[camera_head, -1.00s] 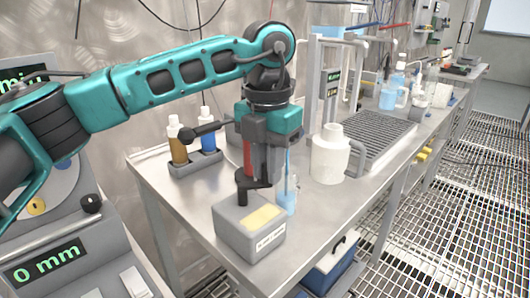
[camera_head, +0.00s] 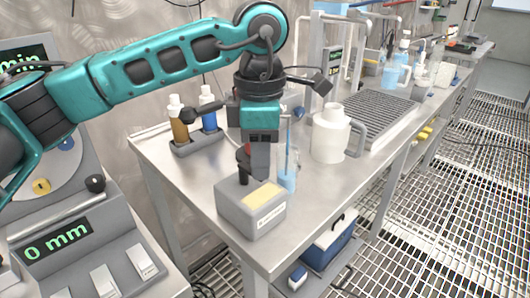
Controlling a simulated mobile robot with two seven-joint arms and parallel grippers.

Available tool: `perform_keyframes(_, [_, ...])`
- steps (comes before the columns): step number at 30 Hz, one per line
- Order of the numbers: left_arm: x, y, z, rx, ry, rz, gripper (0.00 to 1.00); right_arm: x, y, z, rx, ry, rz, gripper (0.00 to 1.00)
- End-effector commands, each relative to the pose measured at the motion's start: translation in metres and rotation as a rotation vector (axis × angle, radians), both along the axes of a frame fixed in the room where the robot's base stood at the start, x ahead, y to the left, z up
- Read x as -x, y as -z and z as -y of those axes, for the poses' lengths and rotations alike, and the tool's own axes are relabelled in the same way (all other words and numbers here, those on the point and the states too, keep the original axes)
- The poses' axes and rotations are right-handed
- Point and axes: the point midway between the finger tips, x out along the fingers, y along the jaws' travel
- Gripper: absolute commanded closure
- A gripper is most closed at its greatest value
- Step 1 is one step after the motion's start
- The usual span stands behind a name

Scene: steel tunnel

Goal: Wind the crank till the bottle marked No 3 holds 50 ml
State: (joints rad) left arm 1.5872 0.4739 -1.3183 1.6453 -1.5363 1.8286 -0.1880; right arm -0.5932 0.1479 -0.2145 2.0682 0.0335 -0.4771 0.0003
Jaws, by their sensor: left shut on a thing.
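A grey box (camera_head: 236,208) with a yellow top panel and a white front label stands near the table's front edge. Its dark crank (camera_head: 243,170) rises from the top, partly hidden by my gripper. My left gripper (camera_head: 260,168) points down over the box, shut on the crank handle, which its fingers mostly hide. Right behind the box stands a slim clear vessel with blue liquid (camera_head: 288,180), partly covered by the gripper and box. I cannot read a No 3 mark or its level. My right gripper is not in view.
A rack holds a brown bottle (camera_head: 179,124) and a blue bottle (camera_head: 208,112) at the left. A white jug (camera_head: 329,135) stands right of the gripper, before a grey grated tray (camera_head: 378,118). A console showing 0 mm (camera_head: 57,240) is at lower left.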

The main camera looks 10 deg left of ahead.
Motion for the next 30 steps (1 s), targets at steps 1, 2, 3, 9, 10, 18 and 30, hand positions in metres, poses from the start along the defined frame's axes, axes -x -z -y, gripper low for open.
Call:
perform_keyframes(1, [0.002,0.0,-0.001,0.002,0.044,0.001,1.0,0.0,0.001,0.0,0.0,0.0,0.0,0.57])
perform_keyframes(2, [0.003,0.0,-0.002,0.002,0.072,0.001,1.0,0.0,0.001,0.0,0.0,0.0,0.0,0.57])
perform_keyframes(3, [0.004,0.0,-0.003,0.002,0.11,0.001,1.0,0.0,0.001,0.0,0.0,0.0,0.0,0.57])
perform_keyframes(9, [0.01,0.0,-0.009,0.003,0.3,0.002,1.0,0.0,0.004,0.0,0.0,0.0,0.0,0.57])
perform_keyframes(10, [0.011,0.0,-0.01,0.003,0.328,0.002,1.0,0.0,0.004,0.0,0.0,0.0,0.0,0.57])
perform_keyframes(18, [0.016,0.0,-0.02,0.002,0.584,0.0,1.0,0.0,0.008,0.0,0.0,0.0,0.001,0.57])
perform_keyframes(30, [0.02,0.0,-0.036,0.001,0.962,0.001,1.0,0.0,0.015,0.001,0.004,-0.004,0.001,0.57])
